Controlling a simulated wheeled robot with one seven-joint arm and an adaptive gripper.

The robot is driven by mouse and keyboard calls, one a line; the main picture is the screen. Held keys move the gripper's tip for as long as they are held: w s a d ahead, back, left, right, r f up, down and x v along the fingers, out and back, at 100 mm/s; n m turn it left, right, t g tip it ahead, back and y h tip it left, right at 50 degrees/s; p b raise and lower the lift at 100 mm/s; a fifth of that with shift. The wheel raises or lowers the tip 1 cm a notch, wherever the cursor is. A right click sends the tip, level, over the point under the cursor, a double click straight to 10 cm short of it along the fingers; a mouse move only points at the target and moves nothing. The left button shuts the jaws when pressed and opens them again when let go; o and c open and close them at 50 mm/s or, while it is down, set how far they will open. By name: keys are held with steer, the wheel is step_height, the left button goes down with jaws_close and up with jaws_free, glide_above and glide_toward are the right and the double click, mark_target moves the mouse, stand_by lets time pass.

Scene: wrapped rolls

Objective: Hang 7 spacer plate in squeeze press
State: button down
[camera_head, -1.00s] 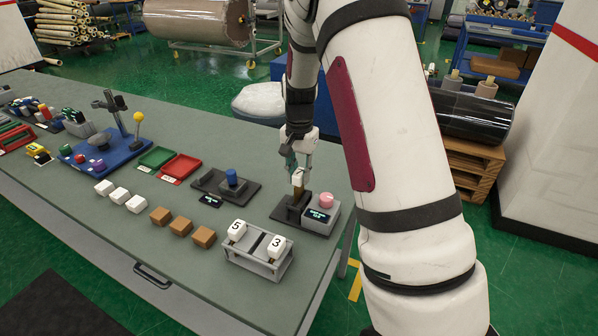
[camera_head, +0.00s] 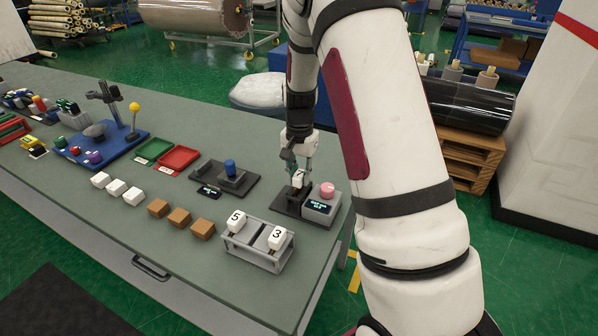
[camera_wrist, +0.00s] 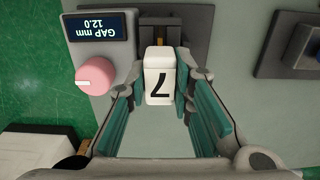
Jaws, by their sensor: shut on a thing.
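The 7 spacer plate (camera_wrist: 159,80) is a white block marked 7. In the wrist view it sits between the teal fingers of my gripper (camera_wrist: 158,88), which are shut on it. In the head view my gripper (camera_head: 298,174) is at the squeeze press (camera_head: 291,203), and the plate (camera_head: 298,180) shows at the fingertips. The press has a dark base and a grey box with a pink knob (camera_wrist: 95,76) and a display (camera_wrist: 101,27) reading GAP mm 12.0. The plate is at the press's dark slot; how far it is seated I cannot tell.
A grey rack (camera_head: 254,244) holds white plates marked 5 (camera_head: 237,221) and 3 (camera_head: 277,237). A second dark fixture with a blue knob (camera_head: 230,167) stands left of the press. Brown blocks (camera_head: 179,217) and white blocks (camera_head: 116,187) lie further left. Bare tabletop lies in front of the blocks.

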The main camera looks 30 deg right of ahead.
steer(key=shift+f+b, duration=0.35)
steer(key=shift+f, duration=0.65)
steer(key=c, duration=1.3)
jaws_free()
steer(key=shift+r, duration=0.1)
step_height(320, 180, up, 12)
steer(key=shift+f, duration=0.1)
